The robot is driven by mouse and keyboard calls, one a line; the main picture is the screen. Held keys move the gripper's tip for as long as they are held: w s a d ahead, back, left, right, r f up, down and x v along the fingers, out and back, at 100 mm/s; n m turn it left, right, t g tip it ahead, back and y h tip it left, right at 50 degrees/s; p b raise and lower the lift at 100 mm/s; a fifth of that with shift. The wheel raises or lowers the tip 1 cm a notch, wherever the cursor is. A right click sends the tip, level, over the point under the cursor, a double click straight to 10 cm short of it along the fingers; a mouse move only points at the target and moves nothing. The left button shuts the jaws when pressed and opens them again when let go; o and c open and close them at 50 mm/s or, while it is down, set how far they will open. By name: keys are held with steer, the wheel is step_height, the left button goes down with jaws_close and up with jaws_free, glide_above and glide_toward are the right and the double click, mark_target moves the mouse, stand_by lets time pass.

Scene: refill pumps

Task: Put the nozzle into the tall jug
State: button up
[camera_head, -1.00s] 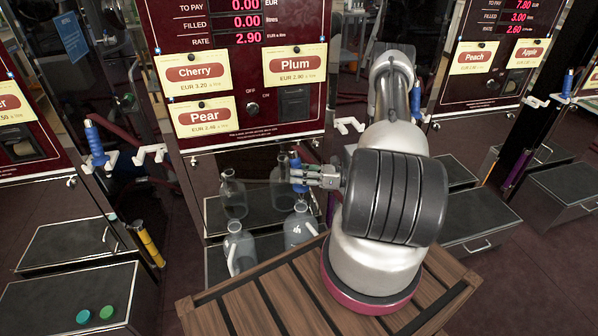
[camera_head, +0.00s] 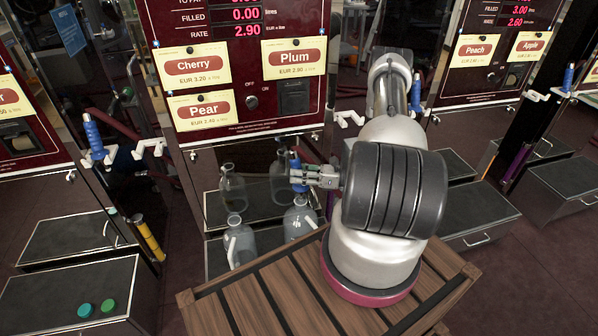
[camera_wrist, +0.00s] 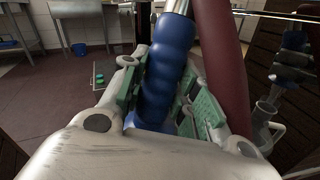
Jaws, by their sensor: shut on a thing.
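My gripper (camera_head: 308,176) is shut on the blue grip of a nozzle (camera_head: 296,172). In the wrist view the ribbed blue nozzle grip (camera_wrist: 166,75) sits between the green finger pads, and my gripper (camera_wrist: 160,105) encloses it. A clear jug (camera_head: 299,222) stands on the low shelf just below the nozzle. A second clear jug (camera_head: 240,246) with a white handle stands to its left. I cannot tell which jug is the tall one. The nozzle's spout is hidden, so I cannot tell whether it is in a jug mouth.
The dark red pump (camera_head: 240,110) with Cherry, Plum and Pear labels stands behind; its shiny lower panel mirrors the jugs. A wooden slatted table (camera_head: 250,305) is in front. Another blue nozzle (camera_head: 95,135) hangs at the left. A dark red hose (camera_wrist: 218,60) runs beside the held nozzle.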

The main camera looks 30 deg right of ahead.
steer(key=shift+f, duration=2.35)
steer(key=o, duration=1.2)
steer(key=shift+f, duration=0.1)
steer(key=v, duration=1.2)
